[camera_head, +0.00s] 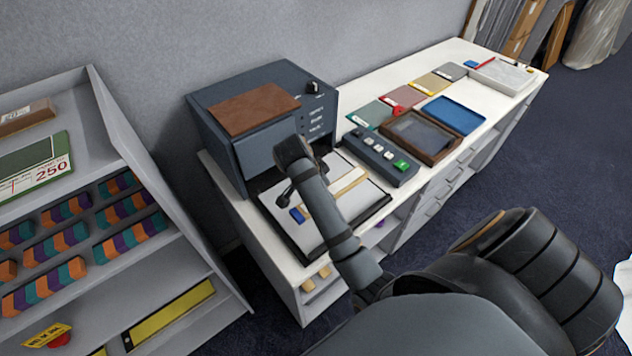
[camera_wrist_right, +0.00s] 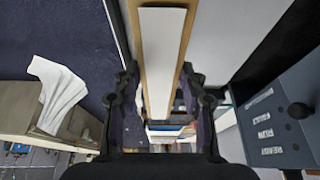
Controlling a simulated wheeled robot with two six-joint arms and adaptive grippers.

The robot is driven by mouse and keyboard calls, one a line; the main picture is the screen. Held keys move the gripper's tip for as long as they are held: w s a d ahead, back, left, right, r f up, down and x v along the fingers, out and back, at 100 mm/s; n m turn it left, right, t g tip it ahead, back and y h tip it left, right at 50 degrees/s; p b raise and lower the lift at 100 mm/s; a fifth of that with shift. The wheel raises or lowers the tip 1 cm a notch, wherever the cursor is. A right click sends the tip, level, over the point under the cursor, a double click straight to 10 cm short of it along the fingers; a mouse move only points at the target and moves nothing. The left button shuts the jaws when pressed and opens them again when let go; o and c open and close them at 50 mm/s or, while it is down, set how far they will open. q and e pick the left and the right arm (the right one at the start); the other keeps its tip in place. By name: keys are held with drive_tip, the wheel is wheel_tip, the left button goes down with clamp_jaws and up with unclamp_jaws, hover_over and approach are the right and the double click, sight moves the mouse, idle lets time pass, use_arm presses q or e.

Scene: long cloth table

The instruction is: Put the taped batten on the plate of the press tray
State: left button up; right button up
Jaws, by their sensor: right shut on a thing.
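The taped batten (camera_wrist_right: 162,60) is a tan wooden strip with a white band along its top. My right gripper (camera_wrist_right: 160,82) is shut on it in the right wrist view, with a finger on each side. In the head view, part of the batten (camera_head: 350,182) shows behind my right arm, over the press tray (camera_head: 290,240). The tray is black-rimmed with a pale plate (camera_head: 362,203), in front of the dark blue press (camera_head: 262,150). I cannot tell whether the batten touches the plate. My left gripper is not in view.
A small blue block (camera_head: 297,215) lies at the tray's left part. A button box (camera_head: 382,155) stands right of the tray. A brown-framed tray (camera_head: 420,138) and a blue tray (camera_head: 453,115) lie farther along the table. A grey shelf rack (camera_head: 110,130) stands left.

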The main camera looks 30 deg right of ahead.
drive_tip(key=w+f, duration=0.2)
drive_tip(key=w+d+f, duration=0.1)
drive_tip(key=w+f, duration=0.1)
drive_tip(key=w+d+f, duration=0.1)
drive_tip(key=w+f, duration=0.1)
drive_tip(key=w, duration=0.1)
drive_tip(key=shift+f, duration=0.1)
drive_tip(key=shift+d+f, duration=0.1)
drive_tip(key=shift+f, duration=0.2)
drive_tip(key=shift+w+f+p, duration=0.15)
drive_tip(key=shift+w+p, duration=0.05)
drive_tip(key=shift+p, duration=0.1)
drive_tip(key=shift+w+f+p, duration=0.2)
drive_tip(key=shift+f+p, duration=0.55)
drive_tip(key=shift+f, duration=0.5)
drive_tip(key=shift+d+f, duration=0.1)
drive_tip(key=shift+f, duration=0.3)
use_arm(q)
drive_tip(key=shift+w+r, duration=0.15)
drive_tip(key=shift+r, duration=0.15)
use_arm(e)
drive_tip(key=shift+s, duration=0.1)
